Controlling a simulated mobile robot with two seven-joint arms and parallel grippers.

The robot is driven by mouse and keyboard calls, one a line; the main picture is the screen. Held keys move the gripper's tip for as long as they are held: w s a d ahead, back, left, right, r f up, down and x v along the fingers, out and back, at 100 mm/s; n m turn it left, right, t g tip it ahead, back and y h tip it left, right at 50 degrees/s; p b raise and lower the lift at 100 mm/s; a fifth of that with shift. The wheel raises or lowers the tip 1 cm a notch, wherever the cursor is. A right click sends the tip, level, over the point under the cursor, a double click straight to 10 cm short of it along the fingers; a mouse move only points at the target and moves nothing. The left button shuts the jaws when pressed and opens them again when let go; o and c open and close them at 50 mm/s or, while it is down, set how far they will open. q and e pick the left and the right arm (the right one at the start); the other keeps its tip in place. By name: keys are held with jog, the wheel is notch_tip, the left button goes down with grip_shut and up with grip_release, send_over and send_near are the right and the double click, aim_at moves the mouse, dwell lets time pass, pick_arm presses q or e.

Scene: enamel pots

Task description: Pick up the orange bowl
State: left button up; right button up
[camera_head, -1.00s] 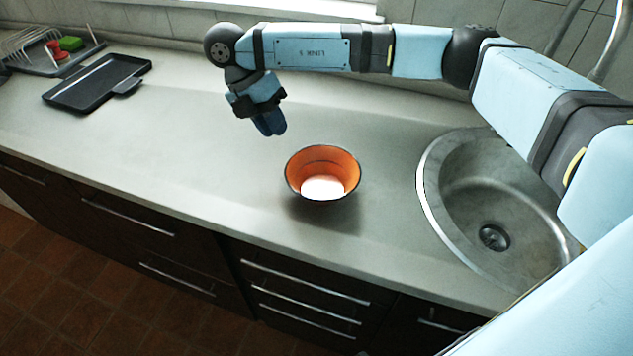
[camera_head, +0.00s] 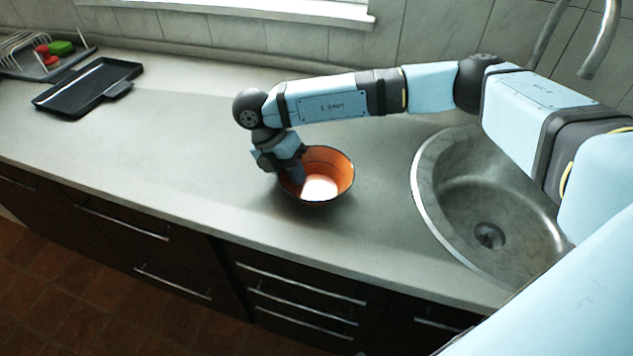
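The orange bowl (camera_head: 335,168) stands upright on the grey counter, with a dark rim and a bright white patch at its inside bottom. My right gripper (camera_head: 293,173) points down at the bowl's left rim. The gripper's body hides the upper left part of the rim. The other finger is not clearly seen, so I cannot tell whether the fingers are apart or closed on the rim. My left gripper is not in view.
A round steel sink (camera_head: 418,190) with a tap (camera_head: 598,45) lies to the right of the bowl. A black tray (camera_head: 75,92) and a dish rack (camera_head: 20,62) with red and green items are at the far left. The counter between tray and bowl is clear.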

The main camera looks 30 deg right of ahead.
grip_shut()
jog(key=shift+r, duration=0.1)
